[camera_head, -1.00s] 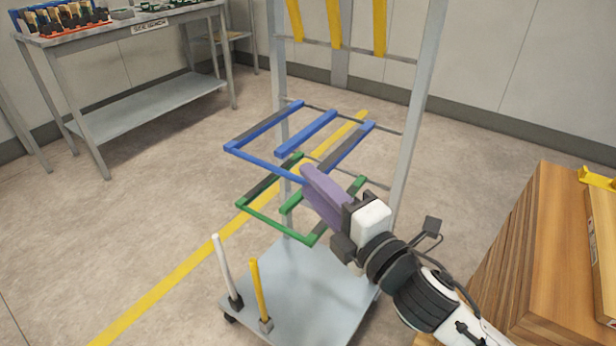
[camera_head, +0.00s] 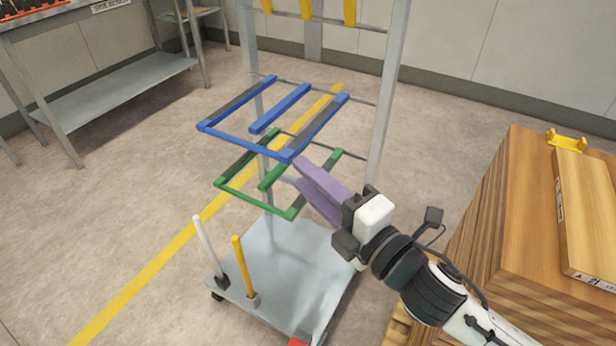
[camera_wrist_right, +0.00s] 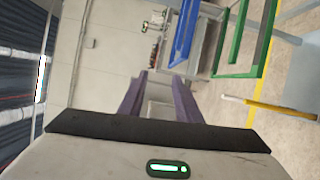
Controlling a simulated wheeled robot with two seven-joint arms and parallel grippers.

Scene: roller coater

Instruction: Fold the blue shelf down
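The blue shelf (camera_head: 243,142) is an open frame with a middle bar. It sticks out roughly level from the grey rack, above a similar green shelf (camera_head: 238,190). My right gripper (camera_head: 303,172) has purple fingers, which are apart and empty in the right wrist view (camera_wrist_right: 160,82). In the head view its tips are beside and just below the blue shelf's front right corner; I cannot tell whether they touch it. The blue shelf also shows at the top of the right wrist view (camera_wrist_right: 183,35), with the green shelf (camera_wrist_right: 236,70) right of it. My left gripper is out of view.
The rack's wheeled base (camera_head: 285,265) carries a white post (camera_head: 205,245) and a yellow post (camera_head: 241,265). Yellow shelves hang folded down above. A stack of wooden boards (camera_head: 510,210) stands at right. A grey table (camera_head: 110,90) is at back left.

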